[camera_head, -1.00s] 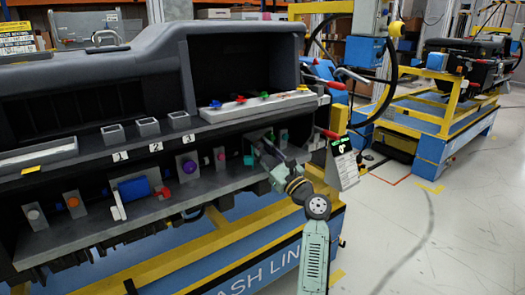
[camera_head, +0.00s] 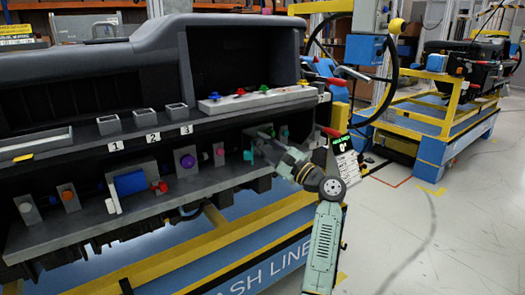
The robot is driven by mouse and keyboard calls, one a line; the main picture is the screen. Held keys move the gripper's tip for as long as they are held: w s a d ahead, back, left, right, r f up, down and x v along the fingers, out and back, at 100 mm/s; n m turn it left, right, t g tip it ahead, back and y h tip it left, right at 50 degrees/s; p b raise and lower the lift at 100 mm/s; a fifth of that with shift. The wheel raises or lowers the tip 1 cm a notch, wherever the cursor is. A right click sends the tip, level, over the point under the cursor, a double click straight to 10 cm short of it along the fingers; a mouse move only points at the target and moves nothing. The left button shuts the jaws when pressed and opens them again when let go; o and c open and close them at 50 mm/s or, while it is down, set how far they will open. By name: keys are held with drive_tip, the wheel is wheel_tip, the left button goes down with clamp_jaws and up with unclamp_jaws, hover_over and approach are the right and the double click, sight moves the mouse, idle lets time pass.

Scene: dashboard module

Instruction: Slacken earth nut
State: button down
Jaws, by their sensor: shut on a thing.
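My gripper (camera_head: 259,142) reaches from the right to the right end of the dashboard module's lower shelf (camera_head: 150,215). Its fingers look closed around a small teal nut (camera_head: 248,155) on a bracket, though the contact is partly hidden by the fingers. I cannot read a label that marks the earth nut. Along the shelf to the left are a magenta knob (camera_head: 220,153), a purple knob (camera_head: 187,160), a blue cylinder with a red end (camera_head: 130,183), an orange knob (camera_head: 67,195) and a pink-grey knob (camera_head: 25,207).
Above is a ledge with numbered open boxes (camera_head: 148,120) and a pale strip (camera_head: 258,99) with coloured knobs. A small display (camera_head: 344,142) stands close right of my wrist. A blue and yellow frame (camera_head: 250,245) carries the module. Open floor (camera_head: 440,230) lies to the right.

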drive_tip(key=n+g, duration=0.1)
drive_tip(key=n, duration=0.2)
drive_tip(key=n+g, duration=0.2)
drive_tip(key=n, duration=0.2)
drive_tip(key=shift+d+r+n, duration=0.1)
drive_tip(key=shift+r+n, duration=0.05)
drive_tip(key=shift+n, duration=0.15)
drive_tip(key=n+h, duration=0.1)
drive_tip(key=n, duration=0.2)
drive_tip(key=n+g+h+p, duration=0.1)
drive_tip(key=n, duration=0.1)
drive_tip(key=shift+r+n+h, duration=0.1)
drive_tip(key=shift+n+h, duration=0.2)
drive_tip(key=shift+n, duration=0.1)
drive_tip(key=n+h+p, duration=0.1)
drive_tip(key=n+h, duration=0.1)
drive_tip(key=n, duration=0.2)
drive_tip(key=n+h, duration=0.2)
drive_tip(key=n, duration=0.2)
drive_tip(key=shift+t, duration=0.3)
drive_tip(key=c, duration=1.6)
unclamp_jaws()
drive_tip(key=shift+c, duration=0.2)
